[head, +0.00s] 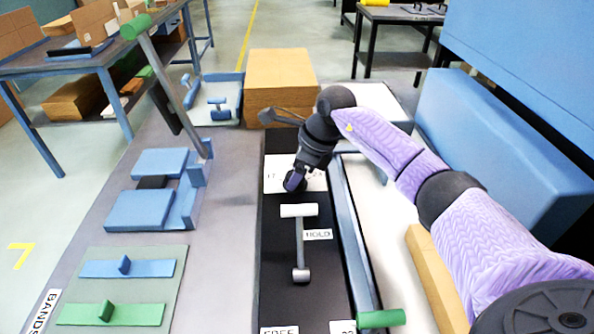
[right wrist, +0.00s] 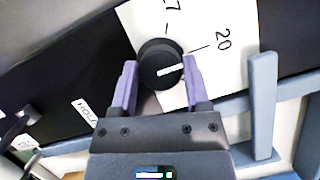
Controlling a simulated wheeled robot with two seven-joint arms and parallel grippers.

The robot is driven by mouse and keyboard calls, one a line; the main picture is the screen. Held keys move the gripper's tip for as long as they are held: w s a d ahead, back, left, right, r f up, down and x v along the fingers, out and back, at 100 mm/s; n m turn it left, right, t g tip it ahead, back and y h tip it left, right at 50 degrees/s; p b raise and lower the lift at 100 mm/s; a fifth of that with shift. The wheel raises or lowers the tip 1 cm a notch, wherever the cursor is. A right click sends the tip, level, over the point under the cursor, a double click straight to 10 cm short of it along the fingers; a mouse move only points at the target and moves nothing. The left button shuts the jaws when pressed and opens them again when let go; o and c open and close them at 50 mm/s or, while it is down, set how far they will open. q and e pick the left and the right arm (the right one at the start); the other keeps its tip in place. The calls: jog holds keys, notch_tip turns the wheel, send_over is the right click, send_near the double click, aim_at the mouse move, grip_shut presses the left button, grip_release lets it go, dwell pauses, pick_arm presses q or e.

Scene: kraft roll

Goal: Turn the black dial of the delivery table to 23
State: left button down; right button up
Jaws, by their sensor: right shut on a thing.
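The black dial (right wrist: 152,62) sits on a white scale plate (right wrist: 135,20) in the right wrist view. Its white pointer mark points right, a little clockwise of the tick by the number 20. A number ending in 7 shows at the top edge; no 23 is visible on the plate here. My right gripper (right wrist: 160,85) is shut on the dial, one purple finger on each side. My left gripper is not in view.
A grey lever (head: 299,240) stands on the black panel by a HOLD label (head: 318,234), nearer than the dial. A green-ended handle (head: 381,318) is at the front right. A cardboard box (head: 280,80) stands behind. A tall green-topped lever (head: 165,75) rises at the left.

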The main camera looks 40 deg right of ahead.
jog(key=shift+c, duration=1.2)
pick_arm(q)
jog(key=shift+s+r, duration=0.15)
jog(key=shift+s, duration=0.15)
